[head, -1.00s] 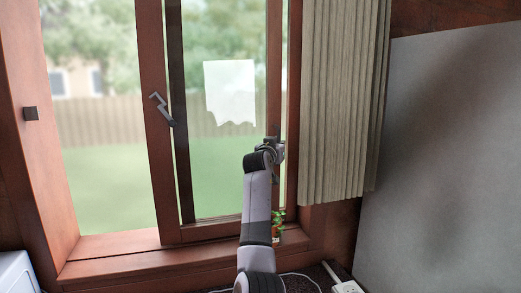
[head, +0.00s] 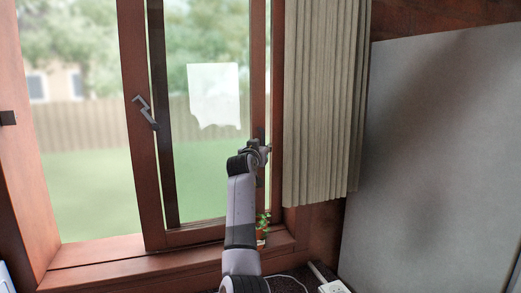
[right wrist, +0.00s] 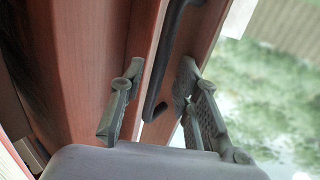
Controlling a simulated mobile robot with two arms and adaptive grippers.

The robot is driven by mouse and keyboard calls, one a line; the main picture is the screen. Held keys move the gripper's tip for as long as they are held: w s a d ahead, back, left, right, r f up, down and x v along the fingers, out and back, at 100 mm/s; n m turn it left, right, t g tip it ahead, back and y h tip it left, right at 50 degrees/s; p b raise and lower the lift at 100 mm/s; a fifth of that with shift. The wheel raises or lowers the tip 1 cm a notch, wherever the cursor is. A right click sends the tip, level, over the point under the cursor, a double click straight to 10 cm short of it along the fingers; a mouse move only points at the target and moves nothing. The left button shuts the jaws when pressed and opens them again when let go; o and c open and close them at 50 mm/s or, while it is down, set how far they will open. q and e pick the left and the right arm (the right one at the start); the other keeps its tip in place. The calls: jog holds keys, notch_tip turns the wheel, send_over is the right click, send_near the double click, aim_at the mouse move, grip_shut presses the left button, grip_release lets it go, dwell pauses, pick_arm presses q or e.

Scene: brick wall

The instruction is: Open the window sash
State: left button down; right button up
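The window sash is a red-brown wooden frame (head: 138,190) around clear glass, with a pale sheet (head: 214,95) on the pane. A grey zigzag latch (head: 146,112) sits on its left stile. My right gripper (head: 262,146) is at the right-hand stile, beside a dark handle (head: 261,134) that it partly covers. In the right wrist view, my right gripper (right wrist: 158,78) has its two fingers apart, one on each side of the dark handle bar (right wrist: 165,65). A gap shows between the left finger and the bar; contact at the right finger is unclear. My left gripper is not seen.
A pleated beige curtain (head: 320,100) hangs right of the sash. A small potted plant (head: 262,228) stands on the sill (head: 130,262) close to my right arm. A large grey panel (head: 440,170) fills the right. A white power strip (head: 333,286) lies below.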

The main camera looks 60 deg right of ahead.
jog(key=v, duration=1.2)
dwell(0.4)
